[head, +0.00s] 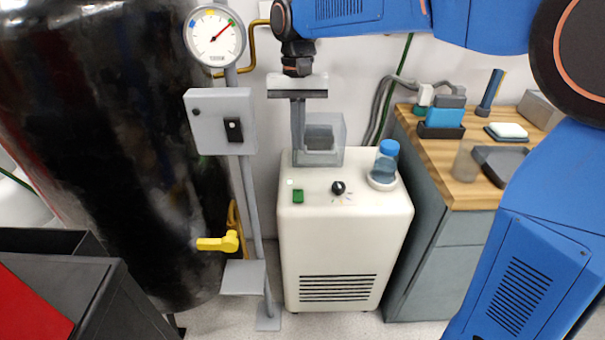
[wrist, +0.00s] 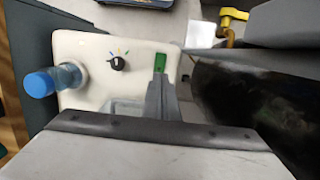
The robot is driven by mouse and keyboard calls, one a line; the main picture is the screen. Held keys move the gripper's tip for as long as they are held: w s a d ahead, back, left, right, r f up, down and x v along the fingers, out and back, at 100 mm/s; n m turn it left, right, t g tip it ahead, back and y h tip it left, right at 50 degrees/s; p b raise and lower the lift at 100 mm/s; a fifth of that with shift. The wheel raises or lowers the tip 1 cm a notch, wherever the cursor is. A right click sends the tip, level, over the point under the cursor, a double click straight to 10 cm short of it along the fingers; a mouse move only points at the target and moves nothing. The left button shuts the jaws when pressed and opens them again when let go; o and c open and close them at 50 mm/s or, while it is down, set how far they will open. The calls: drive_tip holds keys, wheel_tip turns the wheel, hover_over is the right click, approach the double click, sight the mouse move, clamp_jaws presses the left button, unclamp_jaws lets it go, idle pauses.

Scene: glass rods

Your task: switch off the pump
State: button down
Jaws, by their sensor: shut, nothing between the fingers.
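A cream-white cabinet (head: 330,245) that looks like the pump stands on the floor. Its top carries a green switch (head: 298,196), a black knob (head: 338,188) with coloured marks and a small pale lamp (head: 290,183). In the wrist view the green switch (wrist: 160,63) lies just beyond my fingertips, and the knob (wrist: 117,63) is to their left. My gripper (head: 298,160) points down over the back of the cabinet top, shut and empty. Its fingers (wrist: 160,88) hide part of the top. Whether they touch anything I cannot tell.
A clear box (head: 325,140) stands at the cabinet's back, close beside my fingers. A blue-capped bottle (head: 385,160) is at its right. A grey box (head: 222,120) with a black switch, a gauge (head: 215,36) and a yellow valve handle (head: 218,243) are left, by a black tank (head: 110,150).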

sight(299, 198)
drive_tip(key=shift+s+f, duration=0.1)
drive_tip(key=f, duration=0.4)
drive_tip(key=s+f, duration=0.1)
drive_tip(key=f, duration=0.4)
drive_tip(key=s+f, duration=0.1)
drive_tip(key=f, duration=0.3)
drive_tip(key=shift+f, duration=0.3)
drive_tip(key=shift+s, duration=0.1)
drive_tip(key=shift+s+f+t, duration=0.35)
drive_tip(key=shift+s+t, duration=0.05)
drive_tip(key=shift+t, duration=0.2)
drive_tip(key=shift+w, duration=0.1)
